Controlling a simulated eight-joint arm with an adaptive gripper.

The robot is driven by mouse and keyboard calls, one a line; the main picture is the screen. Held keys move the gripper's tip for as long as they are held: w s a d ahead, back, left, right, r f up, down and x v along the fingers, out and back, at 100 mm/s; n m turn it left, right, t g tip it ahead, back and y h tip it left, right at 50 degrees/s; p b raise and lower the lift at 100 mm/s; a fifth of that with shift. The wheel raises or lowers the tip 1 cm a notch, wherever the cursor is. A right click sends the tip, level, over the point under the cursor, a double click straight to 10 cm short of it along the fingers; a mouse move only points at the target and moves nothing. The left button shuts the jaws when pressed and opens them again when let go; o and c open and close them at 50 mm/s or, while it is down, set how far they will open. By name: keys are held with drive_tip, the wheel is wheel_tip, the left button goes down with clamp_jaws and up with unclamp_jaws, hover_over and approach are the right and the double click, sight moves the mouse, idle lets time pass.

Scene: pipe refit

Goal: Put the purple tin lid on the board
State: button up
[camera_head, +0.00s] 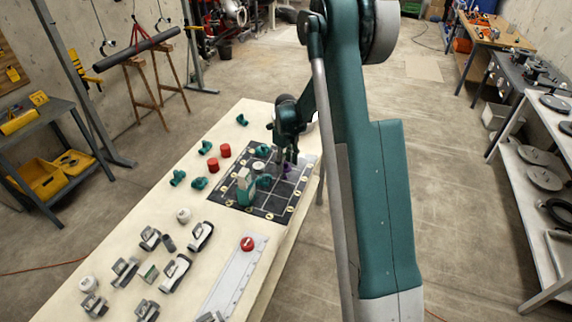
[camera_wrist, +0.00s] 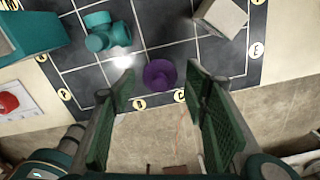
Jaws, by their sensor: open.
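The purple tin lid (camera_wrist: 160,74) shows in the wrist view over the dark gridded board (camera_wrist: 75,75), close to the board's lettered edge. It appears to lie flat on the board. In the head view only a small purple patch of the lid (camera_head: 287,168) shows below my gripper, on the right part of the board (camera_head: 262,212). My gripper (camera_wrist: 160,80) is open, its green finger pads to the left and right of the lid with gaps on both sides. In the head view my gripper (camera_head: 289,158) is low over the board, and its fingertips are hard to make out.
A teal fitting (camera_wrist: 107,32), a pale block (camera_wrist: 220,16) and a teal-sided object (camera_wrist: 27,30) are on the board near the lid. Red cylinders (camera_head: 225,150) stand beyond the board's left edge. Several grey parts (camera_head: 176,272) crowd the near table. Bare floor lies right of the table.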

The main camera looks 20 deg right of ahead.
wheel_tip(320, 180, up, 12)
idle(0.6)
drive_tip(key=shift+r, duration=0.1)
idle(0.5)
drive_tip(key=s+a+r+n+t, duration=0.2)
drive_tip(key=s+a+r+n, duration=0.3)
drive_tip(key=s+r+n, duration=0.35)
drive_tip(key=s+a+r+n+t, duration=0.1)
drive_tip(key=s+a+r+n, duration=0.5)
drive_tip(key=s+r, duration=0.45)
drive_tip(key=s+a+n+t, duration=0.2)
drive_tip(key=s+n, duration=0.5)
drive_tip(key=s, duration=0.4)
drive_tip(key=s+a+n+t, duration=0.2)
drive_tip(key=s+a+n, duration=0.2)
drive_tip(key=s+n, duration=0.4)
drive_tip(key=shift+s+a+f, duration=0.35)
drive_tip(key=shift+s+a, duration=0.05)
drive_tip(key=shift+s, duration=1.75)
